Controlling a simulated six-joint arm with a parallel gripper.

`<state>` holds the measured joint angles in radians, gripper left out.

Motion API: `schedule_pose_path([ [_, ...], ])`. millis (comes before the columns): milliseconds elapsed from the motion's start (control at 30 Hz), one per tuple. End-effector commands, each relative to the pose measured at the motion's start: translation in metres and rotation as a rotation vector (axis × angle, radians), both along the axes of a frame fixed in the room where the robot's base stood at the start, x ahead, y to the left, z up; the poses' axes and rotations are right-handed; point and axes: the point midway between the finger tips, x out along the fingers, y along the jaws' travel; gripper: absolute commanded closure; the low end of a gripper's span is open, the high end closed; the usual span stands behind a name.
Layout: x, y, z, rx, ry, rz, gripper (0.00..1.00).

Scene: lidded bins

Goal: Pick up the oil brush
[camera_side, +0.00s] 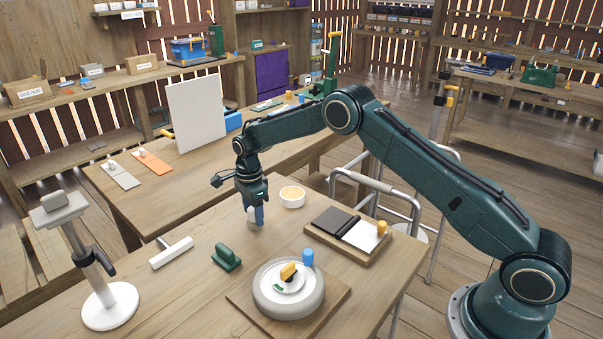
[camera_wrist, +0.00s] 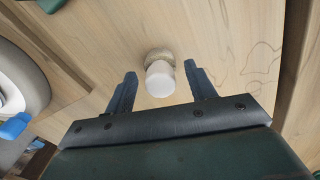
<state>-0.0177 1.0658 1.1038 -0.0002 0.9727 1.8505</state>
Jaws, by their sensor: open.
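A small object with a white rounded top and a tan, rough-looking base (camera_wrist: 160,80) stands on the wooden table between my fingers in the wrist view. It looks like the oil brush, though I cannot be sure. My gripper (camera_wrist: 160,68) is open, with one dark blue finger on each side and a visible gap to both. In the side view my gripper (camera_side: 257,220) points down, low over the table, and the pale object (camera_side: 250,214) shows partly behind its finger.
Bare wood surrounds the pale object.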

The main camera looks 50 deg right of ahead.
Motion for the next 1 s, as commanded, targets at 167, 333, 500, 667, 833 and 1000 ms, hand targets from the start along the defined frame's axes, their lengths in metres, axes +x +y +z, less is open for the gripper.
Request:
schedule_pose_path([
  [167, 0.0, -0.0001, -0.0042, 0.0, 0.0, 0.0, 0.45],
  [333, -0.0001, -0.0001, -0.0039, 0.0, 0.0, 0.0, 0.45],
  [500, -0.0001, -0.0001, -0.0038, 0.0, 0.0, 0.0, 0.45],
  [667, -0.0001, -0.0001, -0.0037, 0.0, 0.0, 0.0, 0.64],
  [833, -0.0001, -0.0001, -0.0036, 0.0, 0.0, 0.0, 0.93],
  [1000, 0.0, -0.0001, -0.0035, 0.0, 0.0, 0.0, 0.93],
])
